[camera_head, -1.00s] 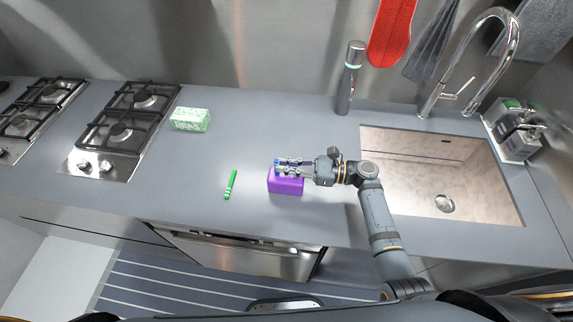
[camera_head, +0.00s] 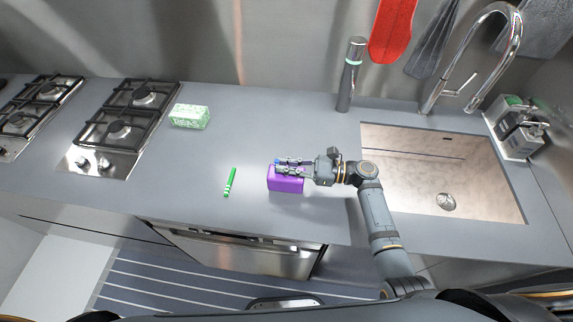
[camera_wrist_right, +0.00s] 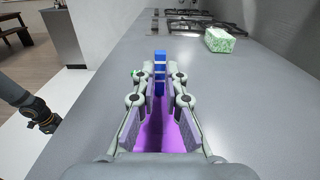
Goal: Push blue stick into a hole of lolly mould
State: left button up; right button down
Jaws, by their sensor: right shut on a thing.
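The purple lolly mould (camera_head: 286,185) stands on the grey counter, left of the sink. In the right wrist view its purple top (camera_wrist_right: 160,130) shows between and below the fingers. My right gripper (camera_head: 280,166) is over the mould and shut on the blue stick (camera_wrist_right: 160,70), which is upright between the fingertips. In the head view only a small blue bit shows at the fingertips. The stick's lower end is hidden, so I cannot tell whether it is in a hole. A green stick (camera_head: 230,182) lies on the counter left of the mould. My left gripper is not visible in the head view.
A green-and-white patterned box (camera_head: 189,116) stands at the back left, near the gas hob (camera_head: 122,131). The sink (camera_head: 440,175) is to the right, with a cylindrical dispenser (camera_head: 350,75) behind. The counter around the green stick is clear.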

jog(key=shift+f, duration=0.1)
jog(key=c, duration=1.3)
grip_release()
jog(key=shift+c, duration=0.2)
jog(key=v, duration=1.2)
